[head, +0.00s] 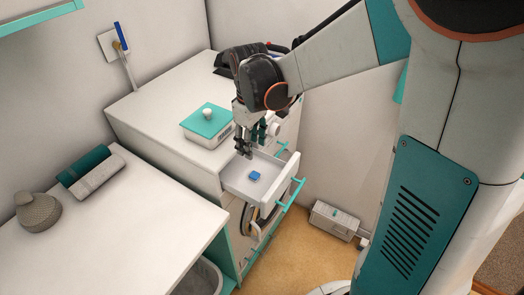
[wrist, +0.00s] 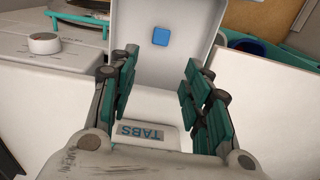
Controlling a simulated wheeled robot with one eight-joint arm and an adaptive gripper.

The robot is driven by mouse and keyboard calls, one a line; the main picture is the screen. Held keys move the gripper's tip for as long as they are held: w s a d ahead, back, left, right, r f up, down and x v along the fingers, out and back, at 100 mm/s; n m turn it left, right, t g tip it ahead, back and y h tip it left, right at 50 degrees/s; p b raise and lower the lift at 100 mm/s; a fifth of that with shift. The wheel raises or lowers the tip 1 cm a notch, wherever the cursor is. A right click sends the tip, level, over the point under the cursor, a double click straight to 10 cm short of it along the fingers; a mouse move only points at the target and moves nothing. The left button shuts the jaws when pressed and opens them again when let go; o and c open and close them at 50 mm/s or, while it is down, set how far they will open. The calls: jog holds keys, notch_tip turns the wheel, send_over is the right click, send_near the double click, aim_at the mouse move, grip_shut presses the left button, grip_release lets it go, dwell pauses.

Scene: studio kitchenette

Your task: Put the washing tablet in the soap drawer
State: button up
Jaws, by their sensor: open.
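The washing tablet is a small blue block (head: 255,175) lying on the floor of the pulled-out white soap drawer (head: 238,188). In the wrist view the tablet (wrist: 160,36) lies beyond my fingertips, with bare drawer floor around it. My gripper (head: 246,151) is above the back part of the drawer, pointing down. In the wrist view its teal-padded fingers (wrist: 157,82) stand wide apart with nothing held between them. A white part marked TABS (wrist: 145,131) shows between the fingers, close to the palm.
A box with a teal lid and white knob (head: 207,122) stands on the white machine top, left of my gripper. The drawer's teal handle (head: 290,195) juts out in front. A counter at left holds rolled towels (head: 90,172) and a grey vase (head: 37,211).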

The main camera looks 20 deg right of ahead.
jog(key=s+r+m+t, duration=0.3)
jog(key=s+r, duration=0.1)
jog(key=s, duration=0.4)
jog(key=s+d+r+m+t, duration=0.1)
jog(key=s+r+m+t, duration=0.3)
jog(key=s, duration=0.4)
jog(key=shift+s+r, duration=0.15)
jog(key=shift+r, duration=0.65)
